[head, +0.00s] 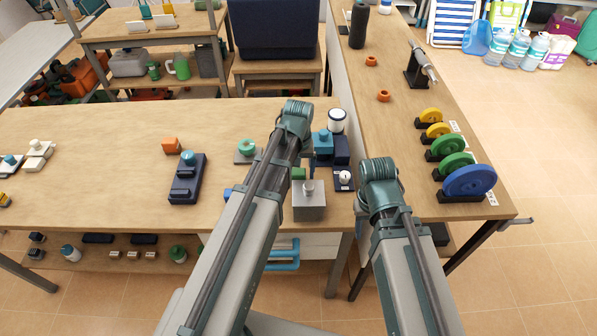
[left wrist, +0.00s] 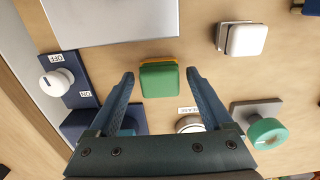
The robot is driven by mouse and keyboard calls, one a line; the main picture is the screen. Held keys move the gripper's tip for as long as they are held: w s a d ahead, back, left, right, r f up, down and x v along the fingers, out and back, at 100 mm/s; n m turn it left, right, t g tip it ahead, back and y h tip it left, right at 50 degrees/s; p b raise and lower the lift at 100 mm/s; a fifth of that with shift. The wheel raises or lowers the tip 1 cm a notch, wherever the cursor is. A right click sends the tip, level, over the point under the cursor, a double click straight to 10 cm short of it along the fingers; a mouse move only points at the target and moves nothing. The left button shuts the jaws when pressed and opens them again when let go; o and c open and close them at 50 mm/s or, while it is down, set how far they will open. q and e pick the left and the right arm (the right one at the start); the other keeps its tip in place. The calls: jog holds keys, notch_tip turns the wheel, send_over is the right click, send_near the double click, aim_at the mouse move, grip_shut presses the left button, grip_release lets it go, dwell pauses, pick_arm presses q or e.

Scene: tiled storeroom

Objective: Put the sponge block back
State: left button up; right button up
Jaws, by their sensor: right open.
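The sponge block, green with a yellow edge, lies flat on the table in the left wrist view (left wrist: 160,80). It also shows in the head view (head: 298,174), partly hidden by my left arm. My left gripper (left wrist: 160,76) is open, with its two fingers spread on either side of the block and nothing visibly clamped between them. In the head view my left arm hides its fingers. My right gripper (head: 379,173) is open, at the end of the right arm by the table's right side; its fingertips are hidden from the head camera.
A grey metal box (head: 310,206) stands just in front of the block. An on/off switch (left wrist: 54,82), a navy block (head: 341,151) and a green round knob (left wrist: 267,132) are close by. A white block (left wrist: 246,40) is also near. The table's left part has free room.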

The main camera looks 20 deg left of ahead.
aim_at(298, 171)
pick_arm(q)
jog(key=shift+r, duration=0.1)
pick_arm(e)
jog(key=shift+r, duration=0.1)
pick_arm(q)
notch_tip(298, 171, up, 12)
jog(key=p, duration=1.2)
jog(key=s+d+m+y, duration=0.1)
jog(key=s+d+m, duration=0.6)
jog(key=s+d, duration=0.3)
jog(key=s, duration=0.4)
jog(key=shift+s+d+r, duration=0.15)
jog(key=shift+d, duration=0.1)
pick_arm(e)
notch_tip(298, 171, up, 12)
pick_arm(q)
jog(key=shift+a, duration=0.1)
pick_arm(e)
jog(key=shift+a, duration=0.1)
